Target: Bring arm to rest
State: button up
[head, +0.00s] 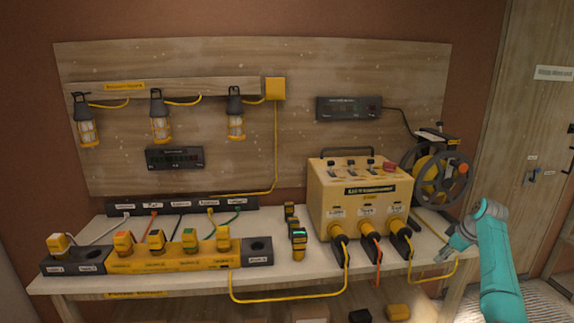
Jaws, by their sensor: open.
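My teal and grey arm comes up from the lower right of the head view and bends near the right end of the workbench (180,286). My gripper (441,257) is small in the picture, at the bench's right end, to the right of the black plugs on the yellow box (318,200). It is open, and I see nothing held between its fingers. I cannot tell whether it touches the bench top or the yellow cable close by.
A cable reel (437,178) stands behind my gripper. A yellow power strip (180,258) with several plugs lies at the left front. Black and yellow blocks (298,242) stand mid-bench. Lamps hang on the wooden backboard (330,65). A yellow cable (290,299) loops over the front edge.

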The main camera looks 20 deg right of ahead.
jog(key=a+f+m+t+h, duration=0.1)
jog(key=a+f, duration=0.8)
jog(key=f, duration=0.3)
jog(key=a+f+m+h, duration=0.1)
jog(key=a+f, duration=0.8)
jog(key=f, duration=0.2)
jog(key=s+a+f+t, duration=0.1)
jog(key=s+a+f, duration=0.35)
jog(key=a, duration=0.25)
jog(key=s+a+f+m+t+h, duration=0.1)
jog(key=s+a+f, duration=0.2)
jog(key=s+a, duration=0.25)
jog(key=s+a+f+t, duration=0.1)
jog(key=s+a+f, duration=0.3)
jog(key=a, duration=0.3)
jog(key=s+a+r+m+t, duration=0.1)
jog(key=s+a+r, duration=0.3)
jog(key=s+a, duration=0.45)
jog(key=s+a+r+t, duration=0.1)
jog(key=s+a+r, duration=0.3)
jog(key=s, duration=0.7)
jog(key=s+a+r+t+y, duration=0.1)
jog(key=s+a+r+t, duration=0.1)
jog(key=s+r, duration=0.6)
jog(key=s+a+r+t+y, duration=0.1)
jog(key=s+a+r, duration=0.4)
jog(key=r, duration=0.9)
jog(key=s, duration=0.3)
jog(key=shift+s+t, duration=0.15)
jog(key=shift+t, duration=0.25)
